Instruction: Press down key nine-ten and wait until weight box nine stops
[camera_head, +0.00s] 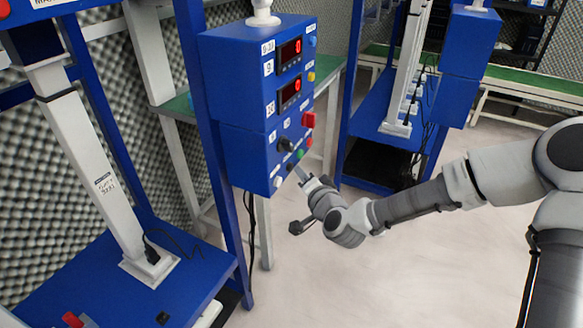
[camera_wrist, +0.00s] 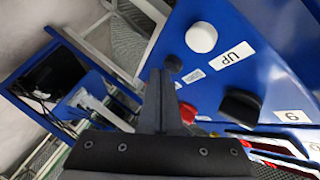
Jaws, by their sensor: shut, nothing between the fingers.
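The blue control box (camera_head: 250,90) carries two red displays, both reading 0, with labels 9-10, 9 and 10 beside them. Its lower face has a white button (camera_head: 277,182), which shows beside an UP label in the wrist view (camera_wrist: 201,37). A dark round button (camera_wrist: 174,64) with a small, unreadable label is further along. My gripper (camera_head: 299,173) is shut and empty, pointing at this lower face. In the wrist view its fingertips (camera_wrist: 157,74) lie beside the dark button; I cannot tell if they touch it. Weight box nine cannot be identified.
A black knob (camera_head: 285,144), a green button (camera_head: 300,154) and a red switch (camera_head: 308,120) share the panel. A white column (camera_head: 95,165) on a blue base stands at left. Another blue rig (camera_head: 468,70) stands behind. The floor below my arm is clear.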

